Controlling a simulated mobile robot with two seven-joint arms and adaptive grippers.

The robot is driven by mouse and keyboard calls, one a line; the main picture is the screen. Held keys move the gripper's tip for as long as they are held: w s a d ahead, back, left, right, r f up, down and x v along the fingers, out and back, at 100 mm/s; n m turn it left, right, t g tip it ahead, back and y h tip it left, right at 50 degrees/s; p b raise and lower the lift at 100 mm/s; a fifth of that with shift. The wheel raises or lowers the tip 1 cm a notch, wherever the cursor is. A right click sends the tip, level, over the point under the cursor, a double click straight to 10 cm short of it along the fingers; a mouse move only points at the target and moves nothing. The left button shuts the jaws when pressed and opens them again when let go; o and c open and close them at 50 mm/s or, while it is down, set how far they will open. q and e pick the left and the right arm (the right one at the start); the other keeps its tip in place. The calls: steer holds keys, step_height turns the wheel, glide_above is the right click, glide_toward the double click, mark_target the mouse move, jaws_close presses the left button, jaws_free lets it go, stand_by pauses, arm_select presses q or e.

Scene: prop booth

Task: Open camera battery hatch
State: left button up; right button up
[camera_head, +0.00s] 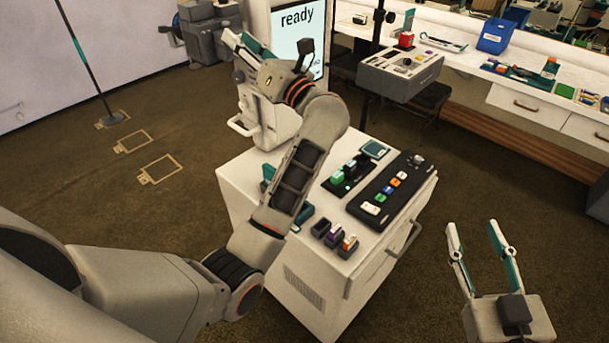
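A dark grey camera-like device (208,28) stands at the upper left, against the pale wall. I cannot make out a battery hatch on it. My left gripper (236,42) reaches up across the middle, its fingers pointing up and left toward that device. In the picture its fingertips lie just right of and below the device. I cannot tell whether they touch it, or how far apart they are. My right gripper (470,229) is at the lower right, fingers spread and nothing between them, clear of the cart.
A white cart (240,190) carries a button panel (391,188), a small device with green parts (350,176) and small battery-like blocks (335,236). My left arm crosses above it. Behind are a "ready" screen (298,42), a grey console (400,73) and a long counter (465,62).

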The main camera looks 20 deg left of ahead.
arm_select(q)
steer(key=s+d+f+n+t+h, duration=0.2)
steer(key=d+f+n+t+h, duration=0.2)
steer(key=f+n+h, duration=0.3)
steer(key=s+d+f+n+t+h+b, duration=0.1)
steer(key=s+d+f+n+t+h, duration=0.1)
steer(key=d+f+n+t+h, duration=0.2)
steer(key=s+d+f+n+t+h, duration=0.3)
steer(key=d+f+n+t+h, duration=0.2)
steer(key=f+n, duration=1.1)
steer(key=shift+d+f+n+h, duration=0.2)
steer(key=shift+d+n+h, duration=1.7)
steer(key=shift+n+h, duration=1.2)
steer(key=shift+r, duration=0.1)
